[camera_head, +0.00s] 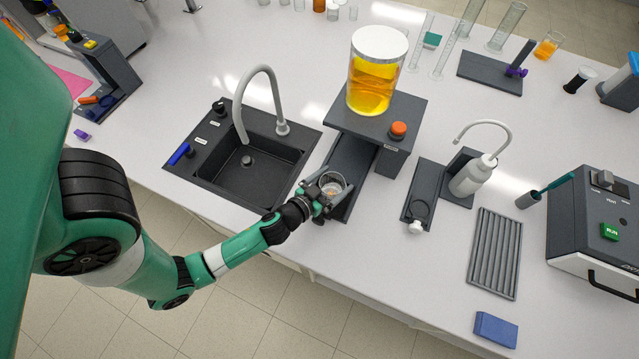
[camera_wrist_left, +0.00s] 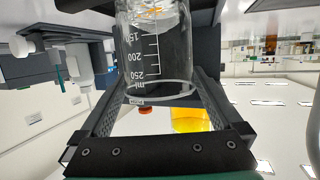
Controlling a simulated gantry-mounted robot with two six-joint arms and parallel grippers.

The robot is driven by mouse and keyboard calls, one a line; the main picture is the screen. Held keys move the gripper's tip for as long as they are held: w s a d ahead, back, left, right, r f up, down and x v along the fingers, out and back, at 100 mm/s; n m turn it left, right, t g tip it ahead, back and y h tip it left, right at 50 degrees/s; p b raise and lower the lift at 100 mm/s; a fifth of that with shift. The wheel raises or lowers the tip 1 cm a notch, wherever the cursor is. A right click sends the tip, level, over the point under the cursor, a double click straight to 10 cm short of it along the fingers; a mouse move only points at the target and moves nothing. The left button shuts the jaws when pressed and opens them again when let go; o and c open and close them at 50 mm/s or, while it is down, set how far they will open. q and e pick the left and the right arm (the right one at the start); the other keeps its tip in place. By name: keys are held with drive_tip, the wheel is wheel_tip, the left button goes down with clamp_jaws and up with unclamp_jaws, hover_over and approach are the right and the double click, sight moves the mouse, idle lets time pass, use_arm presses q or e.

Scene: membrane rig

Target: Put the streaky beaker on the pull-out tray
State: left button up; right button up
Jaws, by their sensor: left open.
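The beaker (camera_head: 335,182) is clear glass with a graduated scale. It stands at the front part of the dark pull-out tray (camera_head: 352,160), which extends from under the rig's platform. In the left wrist view the beaker (camera_wrist_left: 158,55) appears upside down, with pale and orange-yellow streaks near its base. My left gripper (camera_head: 326,190) is open, with its two fingers on either side of the beaker; I cannot tell whether they touch it. The gripper hides part of the beaker's foot and the tray's left edge. My right gripper is in neither view.
The platform (camera_head: 400,105) carries a large amber-filled vessel (camera_head: 372,85) and an orange knob (camera_head: 398,130). A sink (camera_head: 240,150) with a curved tap lies to the left. A wash bottle (camera_head: 472,178) and a ribbed rack (camera_head: 495,250) stand to the right.

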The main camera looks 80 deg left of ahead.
use_arm(q)
drive_tip(key=b+v, duration=0.3)
drive_tip(key=v, duration=0.6)
drive_tip(key=shift+s, duration=0.25)
drive_tip(key=shift+d+r, duration=0.1)
drive_tip(key=shift+d, duration=0.05)
